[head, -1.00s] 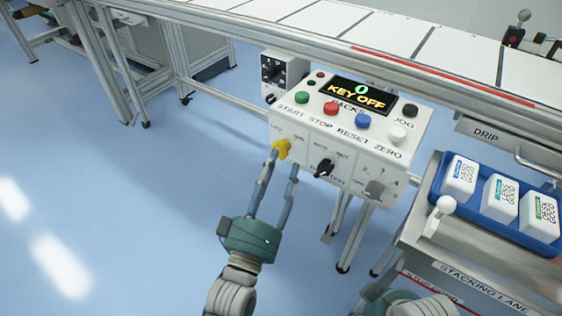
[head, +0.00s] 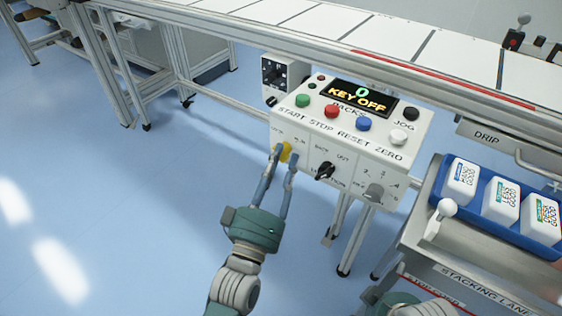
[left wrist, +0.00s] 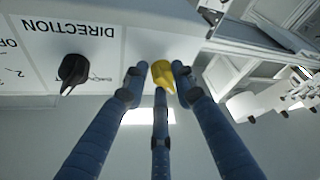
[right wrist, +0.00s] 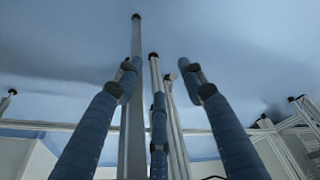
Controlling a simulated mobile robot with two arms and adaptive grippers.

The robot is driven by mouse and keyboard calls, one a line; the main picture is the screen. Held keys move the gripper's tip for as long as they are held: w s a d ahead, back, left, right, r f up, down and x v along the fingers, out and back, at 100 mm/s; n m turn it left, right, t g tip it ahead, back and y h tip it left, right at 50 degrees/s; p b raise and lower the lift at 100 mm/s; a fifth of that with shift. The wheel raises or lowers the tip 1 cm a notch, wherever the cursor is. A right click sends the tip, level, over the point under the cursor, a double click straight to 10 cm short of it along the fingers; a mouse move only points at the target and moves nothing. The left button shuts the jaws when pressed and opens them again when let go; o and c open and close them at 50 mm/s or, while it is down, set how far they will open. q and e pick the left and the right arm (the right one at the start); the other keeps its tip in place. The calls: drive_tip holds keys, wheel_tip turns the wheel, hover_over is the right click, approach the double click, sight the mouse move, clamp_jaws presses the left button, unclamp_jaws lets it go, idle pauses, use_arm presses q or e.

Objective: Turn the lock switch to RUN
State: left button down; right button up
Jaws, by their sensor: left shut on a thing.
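The yellow lock switch (head: 285,152) is on the left of the front face of the white control box (head: 350,135). Its labels are too small to read surely, and the display (head: 362,98) reads "KEY OFF". My left gripper (head: 281,157) is shut on the switch, with a finger on either side of it. The left wrist view shows the yellow knob (left wrist: 163,76) between the fingertips. My right gripper (right wrist: 158,72) is open and empty in the right wrist view; only part of that arm shows at the bottom of the head view.
A black selector knob (head: 324,170) and a grey knob (head: 374,192) sit right of the switch. Coloured buttons line the box top. A conveyor (head: 300,30) runs behind. A blue tray (head: 437,185) with white packs is at right. The floor at left is clear.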

use_arm(q)
drive_tip(key=shift+d+f+m, duration=0.1)
drive_tip(key=shift+f+m, duration=0.2)
drive_tip(key=shift+f, duration=0.25)
drive_tip(key=shift+w+a+r+m+g+h+p, duration=0.1)
drive_tip(key=shift+w+a+m+g+h+p, duration=0.7)
drive_tip(key=shift+m, duration=3.35)
drive_tip(key=shift+s+a+r+m+g+h+p, duration=0.15)
drive_tip(key=shift+m+g+h+p, duration=1.3)
drive_tip(key=shift+m, duration=2.65)
drive_tip(key=shift+w+a+f+m+g+h+p, duration=0.1)
drive_tip(key=shift+w+a+m+g+h+p, duration=0.25)
drive_tip(key=shift+m+g+h, duration=2.65)
use_arm(e)
wheel_tip(320, 180, down, 16)
drive_tip(key=g, duration=0.1)
drive_tip(key=shift+a, duration=0.15)
use_arm(q)
drive_tip(key=m+t+y, duration=0.1)
drive_tip(key=m+t, duration=0.1)
drive_tip(key=t, duration=0.1)
drive_tip(key=shift+r, duration=0.1)
use_arm(e)
drive_tip(key=shift+f, duration=0.15)
use_arm(q)
drive_tip(key=c, duration=1.5)
unclamp_jaws()
drive_tip(key=shift+c, duration=0.2)
drive_tip(key=shift+s+d, duration=0.1)
